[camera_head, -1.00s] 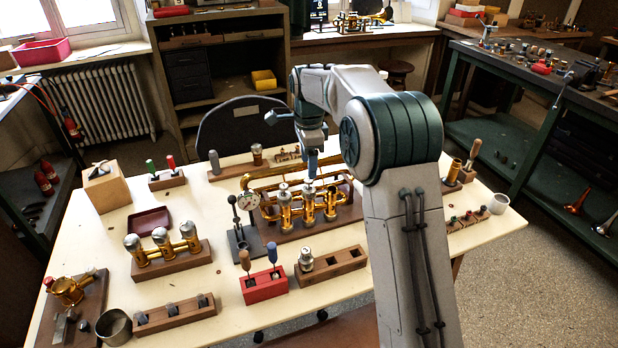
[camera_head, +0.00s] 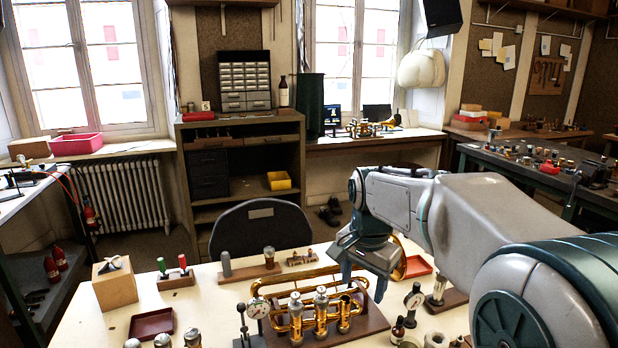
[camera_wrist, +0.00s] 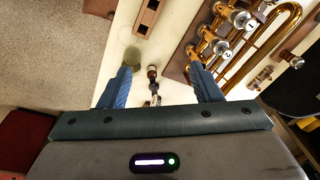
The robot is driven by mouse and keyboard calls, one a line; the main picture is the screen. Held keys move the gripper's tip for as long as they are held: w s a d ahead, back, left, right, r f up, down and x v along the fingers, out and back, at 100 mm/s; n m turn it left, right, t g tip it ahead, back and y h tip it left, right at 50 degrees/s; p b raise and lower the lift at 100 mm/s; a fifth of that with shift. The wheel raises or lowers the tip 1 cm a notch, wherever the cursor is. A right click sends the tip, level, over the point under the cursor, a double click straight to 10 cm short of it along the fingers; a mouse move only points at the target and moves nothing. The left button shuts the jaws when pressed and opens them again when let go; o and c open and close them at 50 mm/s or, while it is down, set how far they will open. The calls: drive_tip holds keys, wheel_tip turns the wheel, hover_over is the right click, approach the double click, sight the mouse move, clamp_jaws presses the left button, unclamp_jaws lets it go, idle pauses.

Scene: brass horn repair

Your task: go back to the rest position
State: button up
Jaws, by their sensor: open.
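My gripper (camera_head: 362,286) is at the right in the head view, above the right end of the brass horn (camera_head: 318,312) on its wooden board. In the wrist view my gripper (camera_wrist: 160,88) has its two blue fingers spread apart with nothing held between them. The horn's valves and tubing (camera_wrist: 238,35) show at the upper right of the wrist view, apart from the fingers.
A dark chair (camera_head: 262,232) stands at the table's far side. A wooden block (camera_head: 115,288) and a dark red tray (camera_head: 152,324) are at the left.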

drive_tip(key=s+d+f+n, duration=0.1)
drive_tip(key=s+f+n, duration=0.1)
drive_tip(key=s, duration=0.4)
drive_tip(key=s+d+f+n+t, duration=0.1)
drive_tip(key=s+d+f+n, duration=0.1)
drive_tip(key=s, duration=0.4)
drive_tip(key=s+d+f+n, duration=0.1)
drive_tip(key=s+f+n, duration=0.2)
drive_tip(key=s, duration=0.4)
drive_tip(key=shift+d+n, duration=0.3)
drive_tip(key=shift+n, duration=0.2)
